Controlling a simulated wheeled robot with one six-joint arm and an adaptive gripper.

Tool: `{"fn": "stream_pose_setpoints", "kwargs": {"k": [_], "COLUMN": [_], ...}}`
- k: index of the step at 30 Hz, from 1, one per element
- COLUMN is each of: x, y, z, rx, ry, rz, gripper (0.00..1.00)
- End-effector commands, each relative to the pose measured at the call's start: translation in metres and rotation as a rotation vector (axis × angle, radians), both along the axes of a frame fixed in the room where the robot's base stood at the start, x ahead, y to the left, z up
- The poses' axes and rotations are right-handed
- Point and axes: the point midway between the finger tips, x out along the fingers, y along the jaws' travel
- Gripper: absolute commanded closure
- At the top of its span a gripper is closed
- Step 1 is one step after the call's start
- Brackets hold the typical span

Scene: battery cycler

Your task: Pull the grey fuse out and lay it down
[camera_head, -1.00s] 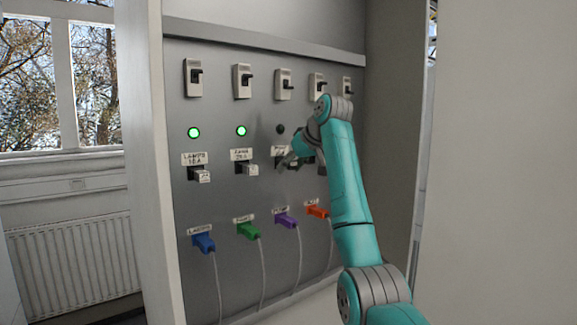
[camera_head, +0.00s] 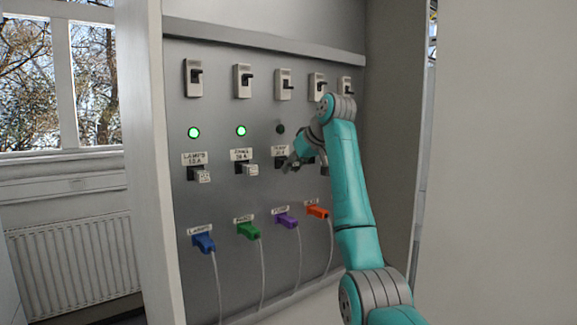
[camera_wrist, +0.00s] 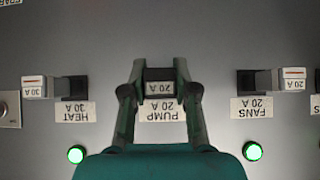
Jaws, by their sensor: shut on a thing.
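The fuse of the PUMP 20 A position (camera_wrist: 160,88) is between my fingers in the wrist view, its 20 A face showing. My gripper (camera_wrist: 159,68) is shut on it, one finger on each side. In the head view my gripper (camera_head: 291,162) is in front of the third fuse position, just below its label (camera_head: 280,150). My fingers mostly hide the fuse there. I cannot tell whether it still sits in its holder or is clear of it.
The fuses HEAT (camera_wrist: 34,88) and FANS (camera_wrist: 292,78) flank my gripper. Switches (camera_head: 283,84) line the panel above. Two lamps (camera_head: 241,131) glow green; the pump lamp (camera_head: 281,129) is dark. Coloured plugs (camera_head: 286,220) with hanging cables sit below.

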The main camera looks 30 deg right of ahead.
Motion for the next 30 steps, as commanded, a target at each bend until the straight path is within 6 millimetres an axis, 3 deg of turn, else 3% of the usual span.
{"fn": "stream_pose_setpoints", "kwargs": {"k": [30], "x": [-0.035], "y": [-0.001], "z": [0.000], "rx": [0.000], "ry": [0.000], "rz": [0.000], "gripper": [0.91]}}
